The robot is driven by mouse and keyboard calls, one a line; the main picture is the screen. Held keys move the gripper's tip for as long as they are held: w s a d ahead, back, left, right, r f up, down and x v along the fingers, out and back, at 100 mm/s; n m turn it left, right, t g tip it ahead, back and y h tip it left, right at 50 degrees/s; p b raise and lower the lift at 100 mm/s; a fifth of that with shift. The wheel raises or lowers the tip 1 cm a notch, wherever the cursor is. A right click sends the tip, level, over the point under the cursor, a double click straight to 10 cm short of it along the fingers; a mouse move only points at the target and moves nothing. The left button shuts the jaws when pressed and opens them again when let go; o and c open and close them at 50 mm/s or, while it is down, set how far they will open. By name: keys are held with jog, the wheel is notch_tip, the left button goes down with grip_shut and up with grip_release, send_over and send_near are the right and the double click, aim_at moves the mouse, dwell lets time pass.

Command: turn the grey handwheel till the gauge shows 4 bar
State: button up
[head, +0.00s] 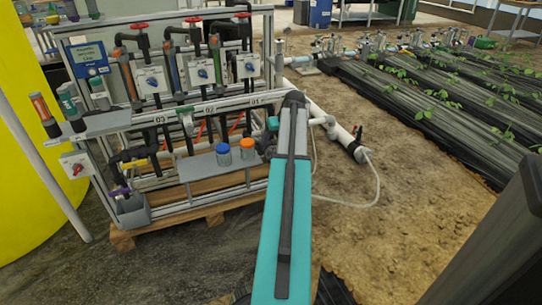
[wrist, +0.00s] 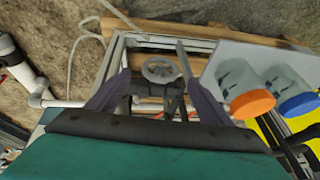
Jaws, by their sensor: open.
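The grey handwheel (wrist: 160,69) shows in the wrist view, round with spokes, at the skid's lower frame. My gripper (wrist: 152,45) is open, with one dark finger on each side of the wheel in the picture. I see no object in its grasp. I cannot tell how far the wheel is from the fingers in depth, or whether they touch it. In the head view my teal arm reaches toward the right end of the skid, and I cannot make out the handwheel or the fingertips there. I cannot make out a readable pressure gauge in either view.
A grey shelf (head: 205,171) carries a blue-lidded jar (head: 223,153) and an orange-lidded jar (head: 247,148), close to my gripper's right in the wrist view. White pipe (head: 335,132) and a hose lie right of the skid. Bare soil (head: 405,205) is open there.

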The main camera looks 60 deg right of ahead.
aim_at(273, 148)
jog(key=b+x, duration=0.2)
jog(key=x, duration=0.5)
jog(key=shift+r+b, duration=0.1)
jog(key=shift+b, duration=0.2)
jog(key=c, duration=1.1)
